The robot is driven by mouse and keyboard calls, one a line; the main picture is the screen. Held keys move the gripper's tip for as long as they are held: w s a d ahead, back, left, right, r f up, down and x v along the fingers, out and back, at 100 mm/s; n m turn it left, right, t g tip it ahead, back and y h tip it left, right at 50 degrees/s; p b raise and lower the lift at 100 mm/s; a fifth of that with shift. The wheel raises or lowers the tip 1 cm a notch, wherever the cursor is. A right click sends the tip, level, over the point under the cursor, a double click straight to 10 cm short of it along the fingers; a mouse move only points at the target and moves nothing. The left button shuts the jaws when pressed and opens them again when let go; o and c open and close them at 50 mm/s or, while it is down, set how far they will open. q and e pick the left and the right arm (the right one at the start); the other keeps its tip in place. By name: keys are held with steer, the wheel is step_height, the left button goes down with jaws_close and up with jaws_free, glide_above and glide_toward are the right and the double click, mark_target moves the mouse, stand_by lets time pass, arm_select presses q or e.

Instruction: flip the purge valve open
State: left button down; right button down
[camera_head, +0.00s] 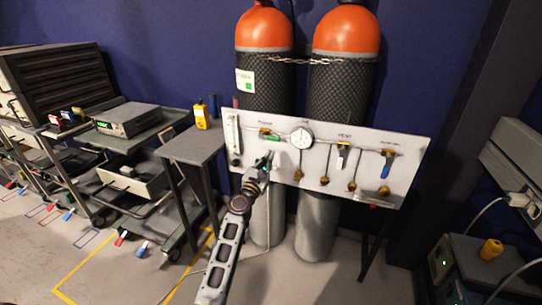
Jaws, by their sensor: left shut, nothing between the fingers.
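A pale panel (415,150) stands in front of two gas cylinders. Near its upper left is a valve with a yellow body and a green handle (273,137), under a small label that seems to read "purge". The handle lies roughly sideways, pointing right and slightly down. My left gripper (267,158) is shut and empty, just below this valve and in front of the panel. It appears apart from the handle, but the depth gap is hard to judge. My right gripper is not in view.
A small table (192,145) with a yellow device (201,116) stands left.

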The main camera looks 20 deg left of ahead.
arm_select(q)
steer(key=v, duration=0.7)
steer(key=shift+s, duration=0.15)
stand_by(0.8)
